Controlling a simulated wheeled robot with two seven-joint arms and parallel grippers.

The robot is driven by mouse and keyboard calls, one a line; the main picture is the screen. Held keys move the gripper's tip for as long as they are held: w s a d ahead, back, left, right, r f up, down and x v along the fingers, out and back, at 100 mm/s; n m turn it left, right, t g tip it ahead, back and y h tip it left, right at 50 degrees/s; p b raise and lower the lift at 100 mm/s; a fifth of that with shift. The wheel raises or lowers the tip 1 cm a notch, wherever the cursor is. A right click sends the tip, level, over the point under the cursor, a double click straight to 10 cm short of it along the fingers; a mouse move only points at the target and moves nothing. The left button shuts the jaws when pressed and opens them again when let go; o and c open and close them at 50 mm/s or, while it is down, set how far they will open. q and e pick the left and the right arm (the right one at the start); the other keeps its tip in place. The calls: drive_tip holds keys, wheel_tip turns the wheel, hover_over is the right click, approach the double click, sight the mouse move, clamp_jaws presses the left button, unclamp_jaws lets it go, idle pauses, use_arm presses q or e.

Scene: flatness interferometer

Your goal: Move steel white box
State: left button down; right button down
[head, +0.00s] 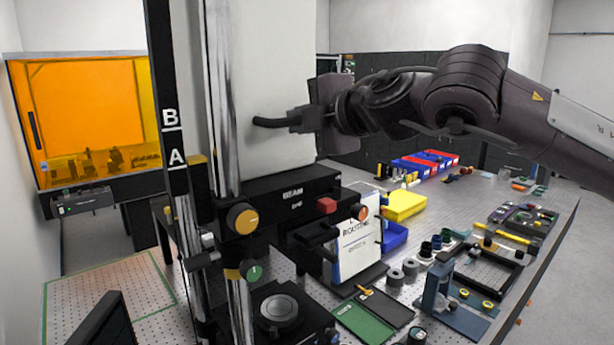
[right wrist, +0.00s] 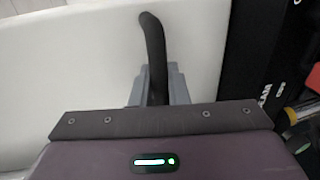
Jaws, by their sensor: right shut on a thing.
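The white box (head: 262,75) is a large upright pale housing behind the chrome posts, above the black "BEAM" unit. It also fills much of the right wrist view (right wrist: 70,65). A black curved handle (head: 266,122) sticks out from its face; it also shows in the right wrist view (right wrist: 153,45). My right gripper (head: 296,121) reaches in from the right and is shut on this handle. In the right wrist view its grey fingers (right wrist: 157,88) stand on both sides of the handle. My left gripper is not in view.
The chrome post (head: 222,90) and black A/B rail (head: 170,130) stand in front of the box's left side. The black BEAM unit (head: 285,197) with knobs lies below. A yellow bin (head: 404,204), a routing sheet (head: 357,242) and small tools crowd the bench at right.

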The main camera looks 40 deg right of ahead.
sight(286, 95)
drive_tip(key=shift+r, duration=2.55)
drive_tip(key=c, duration=1.5)
unclamp_jaws()
drive_tip(key=shift+f, duration=0.1)
drive_tip(key=shift+o, duration=0.2)
drive_tip(key=shift+f, duration=0.1)
